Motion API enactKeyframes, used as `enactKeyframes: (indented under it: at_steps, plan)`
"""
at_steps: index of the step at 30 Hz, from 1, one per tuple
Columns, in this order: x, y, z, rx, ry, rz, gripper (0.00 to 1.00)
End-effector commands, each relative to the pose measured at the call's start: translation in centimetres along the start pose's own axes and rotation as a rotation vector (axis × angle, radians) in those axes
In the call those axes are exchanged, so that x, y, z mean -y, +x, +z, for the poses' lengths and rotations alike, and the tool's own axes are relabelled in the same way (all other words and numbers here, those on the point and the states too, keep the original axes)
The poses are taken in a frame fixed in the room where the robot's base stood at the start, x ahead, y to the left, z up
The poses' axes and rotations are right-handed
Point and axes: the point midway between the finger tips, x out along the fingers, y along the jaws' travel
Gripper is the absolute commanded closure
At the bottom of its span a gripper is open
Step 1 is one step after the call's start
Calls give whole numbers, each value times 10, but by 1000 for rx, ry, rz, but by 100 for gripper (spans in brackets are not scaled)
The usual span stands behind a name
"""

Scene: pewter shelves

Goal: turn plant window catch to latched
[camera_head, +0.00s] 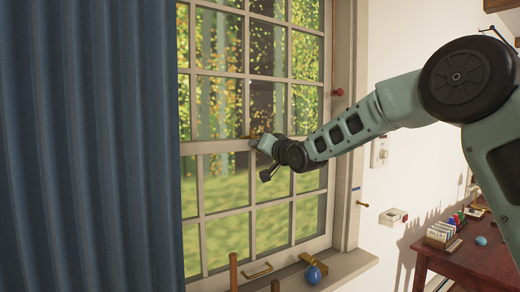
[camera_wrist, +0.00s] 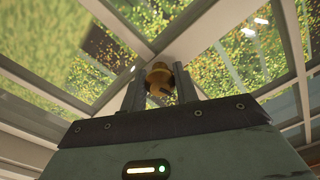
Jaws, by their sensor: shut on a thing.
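The window catch (camera_wrist: 160,76) is a small brass-coloured piece on the window frame, between my fingers in the wrist view. My gripper (camera_wrist: 160,88) is shut on it, with one finger on each side. In the head view my gripper (camera_head: 257,141) is at the middle rail of the window (camera_head: 228,147), where the two sashes meet. There the gripper hides most of the catch. I cannot tell from these views whether the catch is latched.
A blue curtain (camera_head: 85,150) hangs at the left. A blue round thing (camera_head: 313,274) and a brass handle (camera_head: 257,271) are low at the window. A red-brown table (camera_head: 470,262) with small items stands at the right, below my arm.

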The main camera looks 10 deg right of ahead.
Motion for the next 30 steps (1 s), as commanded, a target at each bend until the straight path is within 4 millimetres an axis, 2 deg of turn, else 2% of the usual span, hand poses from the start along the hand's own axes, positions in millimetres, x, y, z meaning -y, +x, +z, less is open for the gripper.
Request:
enactKeyframes:
  at_steps: [12, 30]
  plan:
    - [-1, 0, 1, 1, 223, 2, 93]
    - [-1, 0, 1, 1, 267, 2, 93]
